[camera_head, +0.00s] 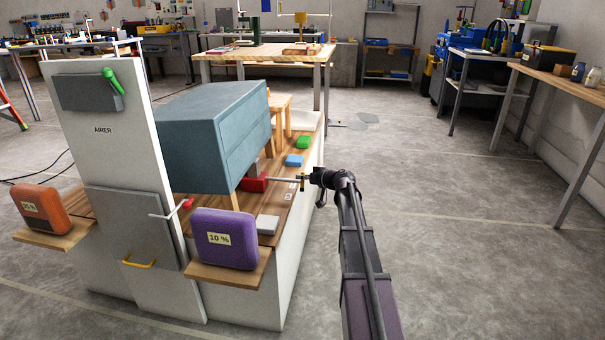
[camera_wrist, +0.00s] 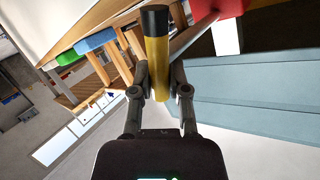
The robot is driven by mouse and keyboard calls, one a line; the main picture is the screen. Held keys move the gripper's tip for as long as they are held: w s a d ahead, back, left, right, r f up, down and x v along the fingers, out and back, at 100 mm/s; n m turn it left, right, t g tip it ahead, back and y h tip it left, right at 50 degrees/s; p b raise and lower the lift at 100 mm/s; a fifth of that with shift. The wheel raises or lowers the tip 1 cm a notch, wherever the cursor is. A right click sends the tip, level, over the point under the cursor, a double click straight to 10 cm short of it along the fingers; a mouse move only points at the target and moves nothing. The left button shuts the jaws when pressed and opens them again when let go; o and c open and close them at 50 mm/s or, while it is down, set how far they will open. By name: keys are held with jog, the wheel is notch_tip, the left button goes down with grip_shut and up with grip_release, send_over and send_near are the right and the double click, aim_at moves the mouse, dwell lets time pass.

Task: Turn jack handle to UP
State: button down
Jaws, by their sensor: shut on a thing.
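The jack handle (camera_head: 286,179) runs as a thin rod from the red jack (camera_head: 255,184) out to the right, past the edge of the wooden top. In the wrist view its yellow grip (camera_wrist: 158,65) with a black end stands between my two fingers. My gripper (camera_head: 309,179) is shut on this grip; it also shows in the wrist view (camera_wrist: 158,88). The jack sits under the blue-grey cabinet (camera_head: 205,140), which looks tilted. Small labels (camera_head: 291,190) lie on the wood near the handle, too small to read.
Green (camera_head: 303,141) and blue (camera_head: 294,160) blocks lie behind the jack. A grey-white block (camera_head: 267,224) and a purple 10 % sponge (camera_head: 225,238) are in front. The AIRER panel (camera_head: 105,155) stands at left.

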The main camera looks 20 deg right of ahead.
jog(key=shift+w+d+m+g+p, duration=0.1)
jog(key=shift+w+m+g+p, duration=0.1)
jog(key=shift+m+g+p, duration=0.35)
jog(key=shift+w+d+m+g+p, duration=0.1)
jog(key=shift+w+m+g+p, duration=0.05)
jog(key=shift+m+g+p, duration=0.35)
jog(key=shift+w+d+f+m+g+y+p, duration=0.1)
jog(key=shift+f+m+g+y+p, duration=0.25)
jog(key=shift+m+g+y, duration=0.65)
jog(key=shift+f+m+g+y+p, duration=0.1)
jog(key=shift+f+m+g+y, duration=0.4)
jog(key=shift+m+g, duration=0.95)
jog(key=c, duration=0.6)
grip_release()
jog(key=shift+r, duration=0.1)
